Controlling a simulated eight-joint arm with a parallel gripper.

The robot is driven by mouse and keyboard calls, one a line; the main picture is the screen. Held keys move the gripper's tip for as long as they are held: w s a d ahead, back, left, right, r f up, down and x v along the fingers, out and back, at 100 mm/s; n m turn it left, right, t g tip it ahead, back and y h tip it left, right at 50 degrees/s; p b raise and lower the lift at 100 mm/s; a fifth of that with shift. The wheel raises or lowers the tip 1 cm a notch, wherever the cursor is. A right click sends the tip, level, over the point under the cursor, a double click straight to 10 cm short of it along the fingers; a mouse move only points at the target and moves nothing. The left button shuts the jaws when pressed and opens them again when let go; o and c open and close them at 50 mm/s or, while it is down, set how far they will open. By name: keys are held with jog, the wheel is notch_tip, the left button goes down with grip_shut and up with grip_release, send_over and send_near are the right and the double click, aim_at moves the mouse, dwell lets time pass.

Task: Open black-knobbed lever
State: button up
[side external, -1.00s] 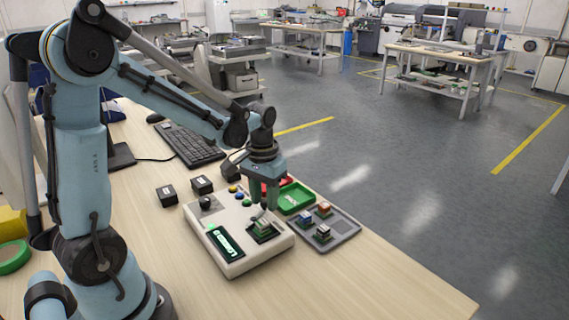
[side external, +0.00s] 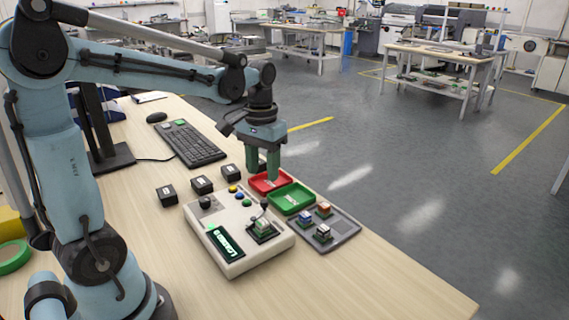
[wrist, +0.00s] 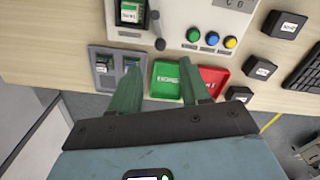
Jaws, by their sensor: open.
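The beige test box (side external: 230,262) stands on the wooden table with a socket on its right part, also seen in the wrist view (wrist: 183,14). A small block (side external: 262,225) sits in the socket. The black-knobbed lever (side external: 265,205) rises beside the socket; in the wrist view its knob (wrist: 160,44) is near the box's edge. I cannot tell the lever's exact angle.
A green tray (side external: 291,199) lies between the red tray and a grey tray (side external: 345,231) holding small blocks. Several black cubes (side external: 202,185) stand behind the box. Coloured buttons (side external: 239,195) and a round black knob (side external: 206,203) are on the box. The front right table is clear.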

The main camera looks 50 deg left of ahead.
jog(key=shift+r, duration=1.9)
